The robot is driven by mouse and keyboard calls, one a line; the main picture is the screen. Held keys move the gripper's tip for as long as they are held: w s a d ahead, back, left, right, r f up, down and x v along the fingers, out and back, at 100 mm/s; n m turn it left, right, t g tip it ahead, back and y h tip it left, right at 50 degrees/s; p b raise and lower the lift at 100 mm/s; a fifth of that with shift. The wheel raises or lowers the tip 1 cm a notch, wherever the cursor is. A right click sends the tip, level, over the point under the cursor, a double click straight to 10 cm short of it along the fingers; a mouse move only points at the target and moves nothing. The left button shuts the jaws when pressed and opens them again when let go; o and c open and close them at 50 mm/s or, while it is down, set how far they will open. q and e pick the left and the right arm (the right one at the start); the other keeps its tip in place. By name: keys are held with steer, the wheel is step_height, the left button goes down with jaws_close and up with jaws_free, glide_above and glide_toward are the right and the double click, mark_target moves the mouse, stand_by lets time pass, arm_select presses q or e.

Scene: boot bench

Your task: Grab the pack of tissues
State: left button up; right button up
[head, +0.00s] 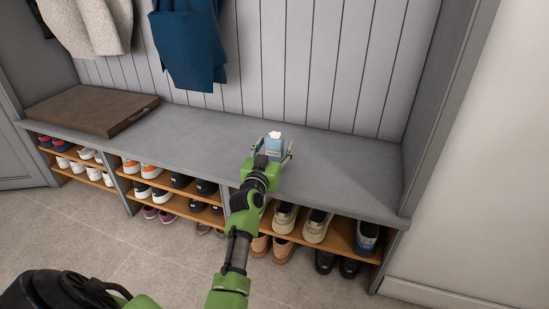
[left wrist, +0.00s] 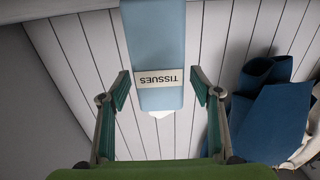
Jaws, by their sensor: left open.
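The pack of tissues (head: 273,145) is a light blue upright box with a white tissue tuft on top. It stands on the grey bench top towards the back. In the left wrist view the pack (left wrist: 155,45) appears upside down, with a white "TISSUES" label. My left gripper (head: 271,156) reaches over the bench to the pack. Its fingers are open, one on each side of the pack, with gaps showing at the label end in the left wrist view (left wrist: 160,88). How far the pack sits between the fingers is hard to tell. My right gripper is out of view.
A brown flat case (head: 93,108) lies on the left of the bench top (head: 340,165). A blue garment (head: 188,45) and a cream one (head: 90,25) hang behind. Several shoes fill the cubbies below. A side panel (head: 445,100) bounds the bench at right. The bench around the pack is clear.

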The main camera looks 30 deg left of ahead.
arm_select(q)
steer(key=c, duration=1.2)
